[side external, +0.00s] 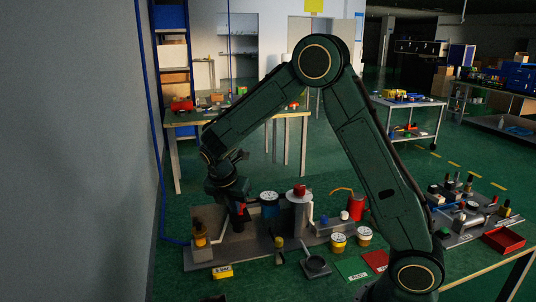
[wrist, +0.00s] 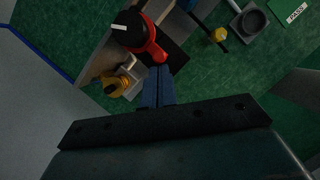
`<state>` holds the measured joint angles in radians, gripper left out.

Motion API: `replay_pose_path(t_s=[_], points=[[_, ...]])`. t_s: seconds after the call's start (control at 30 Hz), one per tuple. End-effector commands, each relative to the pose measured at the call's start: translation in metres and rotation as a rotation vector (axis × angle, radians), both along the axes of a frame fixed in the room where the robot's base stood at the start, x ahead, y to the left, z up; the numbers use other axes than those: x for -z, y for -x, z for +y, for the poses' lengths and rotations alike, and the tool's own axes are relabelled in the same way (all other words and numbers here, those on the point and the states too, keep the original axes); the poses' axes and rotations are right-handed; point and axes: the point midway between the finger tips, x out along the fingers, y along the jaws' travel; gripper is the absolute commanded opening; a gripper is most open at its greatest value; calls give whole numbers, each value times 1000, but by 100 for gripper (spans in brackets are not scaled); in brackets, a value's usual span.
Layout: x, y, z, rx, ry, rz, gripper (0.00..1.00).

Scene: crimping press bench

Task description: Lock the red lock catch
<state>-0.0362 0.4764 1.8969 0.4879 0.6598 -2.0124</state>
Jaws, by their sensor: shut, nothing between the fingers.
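The red lock catch (wrist: 151,47) shows in the wrist view as a red collar and arm around a black round knob (wrist: 130,29) with a white line on top. My gripper (wrist: 159,72) is shut and empty, its fingertips pointing at the end of the red arm. They look very close to it; I cannot tell whether they touch. In the side external view my gripper (side external: 238,207) is low over the left part of the grey press base, and a bit of red (side external: 241,208) shows beside it. My wrist and fingers hide most of the catch there.
A white-topped blue container (side external: 269,199) and a grey cylinder with a red top (side external: 299,202) stand to the right. A grey wall (side external: 80,150) is on the left.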

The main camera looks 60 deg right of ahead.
Motion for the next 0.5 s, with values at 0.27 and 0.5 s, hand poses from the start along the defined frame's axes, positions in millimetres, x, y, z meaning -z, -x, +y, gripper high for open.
replay_pose_path(t_s=[0.27, 0.5], points=[[0, 3, 23, -6, -2, 2, 0], [-20, 6, 47, -5, -3, -3, 0]])
